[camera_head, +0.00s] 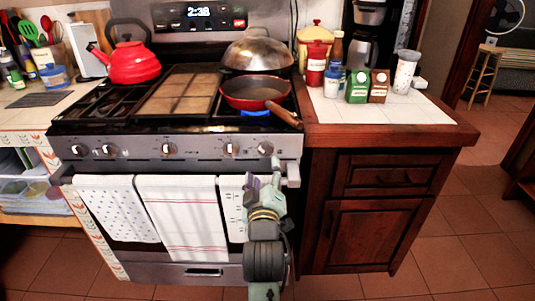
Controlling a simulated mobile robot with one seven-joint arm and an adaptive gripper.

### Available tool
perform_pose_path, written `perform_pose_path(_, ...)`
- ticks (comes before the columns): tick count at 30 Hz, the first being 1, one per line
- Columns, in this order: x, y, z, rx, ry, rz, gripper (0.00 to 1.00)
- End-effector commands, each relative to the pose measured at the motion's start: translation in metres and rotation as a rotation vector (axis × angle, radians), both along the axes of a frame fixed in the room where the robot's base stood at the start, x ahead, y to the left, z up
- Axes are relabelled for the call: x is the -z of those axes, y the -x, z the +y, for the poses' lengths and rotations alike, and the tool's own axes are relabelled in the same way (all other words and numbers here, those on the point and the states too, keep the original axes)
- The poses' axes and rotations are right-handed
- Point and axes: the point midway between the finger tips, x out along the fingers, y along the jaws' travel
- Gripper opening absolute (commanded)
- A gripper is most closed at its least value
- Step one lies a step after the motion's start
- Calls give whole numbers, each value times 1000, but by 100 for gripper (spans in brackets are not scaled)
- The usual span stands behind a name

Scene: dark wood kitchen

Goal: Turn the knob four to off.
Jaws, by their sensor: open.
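Several round silver knobs sit in a row on the stove's front panel. No label shows which is number four; counting from the left it is the knob second from the right (231,149), and another knob (265,148) is at the right end. My gripper (264,174) is open and empty in front of the oven door, just below the right-end knob and lower right of the other. It appears apart from both knobs. A blue glow, like a lit burner (256,113), shows under the red pan (254,93) at the front right of the stove.
The oven handle (66,180) runs below the knobs, with towels (183,215) hanging from it. The pan's wooden handle (284,115) sticks out over the front edge above the right-end knob. A red kettle (133,64) and a domed lid (257,50) stand on the stove.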

Motion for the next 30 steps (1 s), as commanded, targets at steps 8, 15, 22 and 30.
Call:
perform_pose_path(8, -3, -54, 1, -1, -1, -1, 56)
perform_pose_path(15, -2, -84, 0, -1, -1, -1, 56)
perform_pose_path(22, -1, -90, 0, -1, -1, -3, 56)
perform_pose_path(30, -1, -90, 1, -1, -1, -2, 48)
